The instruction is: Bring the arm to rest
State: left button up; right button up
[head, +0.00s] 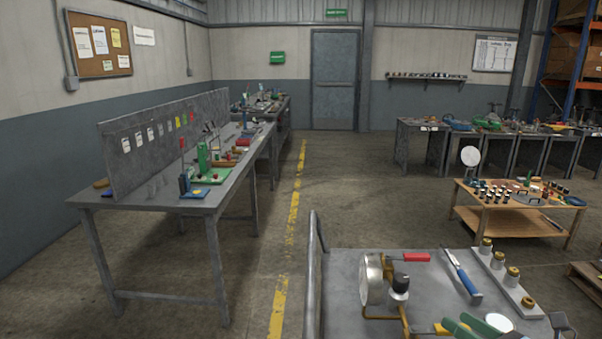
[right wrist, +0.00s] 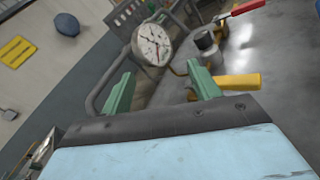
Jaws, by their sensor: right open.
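My right gripper (head: 472,327) shows at the bottom edge of the head view, its green fingers over the grey cart top. In the right wrist view its two green fingers (right wrist: 161,84) stand wide apart with nothing between them. A round dial gauge (head: 371,280) on brass pipework stands just left of the gripper; it also shows beyond the fingers in the wrist view (right wrist: 153,45). A yellow handle (right wrist: 231,81) lies close beside the right-hand finger; I cannot tell whether they touch. My left gripper is not in view.
The cart top (head: 345,262) also holds a red-handled lever (head: 416,257), a blue-handled tool (head: 467,279) and a rack of brass-topped fittings (head: 497,268). A grey workbench (head: 200,203) stands at left, a wooden table (head: 492,212) at right. The floor between is clear.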

jog(key=s+d+f+m+g+h, duration=0.1)
jog(key=s+f+m+h, duration=0.4)
jog(key=m, duration=0.9)
jog(key=s+d+f+m+g+h, duration=0.15)
jog(key=s+m+h, duration=0.25)
jog(key=m+h, duration=0.7)
jog(key=s+a+f+m+g+y, duration=0.4)
jog(key=s+a+m, duration=0.15)
jog(key=s, duration=0.25)
jog(key=s+a+f+m+g+y, duration=0.35)
jog(key=s+a+m+g, duration=0.2)
jog(key=s, duration=0.35)
notch_tip(320, 180, down, 26)
jog(key=s+d+f, duration=0.1)
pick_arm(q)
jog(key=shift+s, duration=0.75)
pick_arm(e)
jog(key=s+d+f, duration=0.2)
jog(key=s+f, duration=0.4)
jog(key=s, duration=0.2)
jog(key=s+d+f+n+g, duration=0.1)
jog(key=s+d+f, duration=0.1)
jog(key=s+f, duration=0.5)
jog(key=shift+s+d+f+g+h, duration=0.15)
jog(key=shift+s+d+g+h, duration=0.15)
jog(key=shift+s+h, duration=0.25)
